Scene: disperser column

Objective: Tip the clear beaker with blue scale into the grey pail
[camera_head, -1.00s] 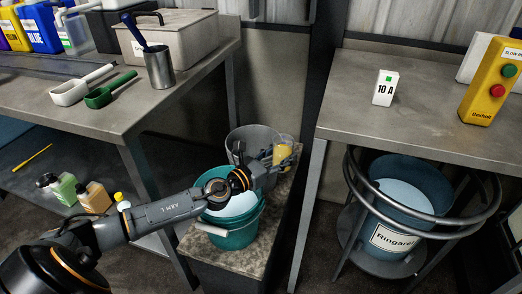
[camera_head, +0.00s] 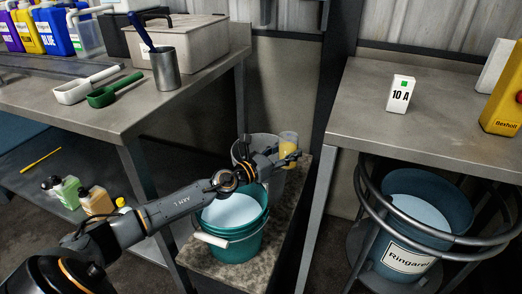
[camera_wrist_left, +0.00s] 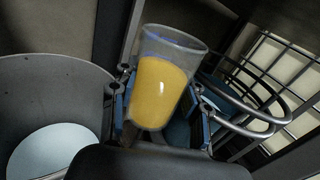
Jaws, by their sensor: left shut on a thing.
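The clear beaker (camera_head: 288,147) holds yellow liquid and stands nearly upright at the right side of the grey pail in the head view. In the left wrist view the beaker (camera_wrist_left: 163,85) shows large, with blue marks near its rim. My left gripper (camera_head: 280,160) is shut around the beaker, with a finger on each side. The grey pail (camera_head: 241,150) stands behind the teal bucket, partly hidden by my left arm. In the left wrist view the grey pail (camera_wrist_left: 55,80) is at the left, with a pale surface inside. My right gripper is not in view.
A teal bucket (camera_head: 235,245) with pale liquid stands on the stone-topped stand (camera_head: 285,215), under my left arm. Steel tables flank it; the right one (camera_head: 440,135) carries a white "10 A" box (camera_head: 400,94). A blue bucket (camera_head: 400,255) sits in a ringed stand at right.

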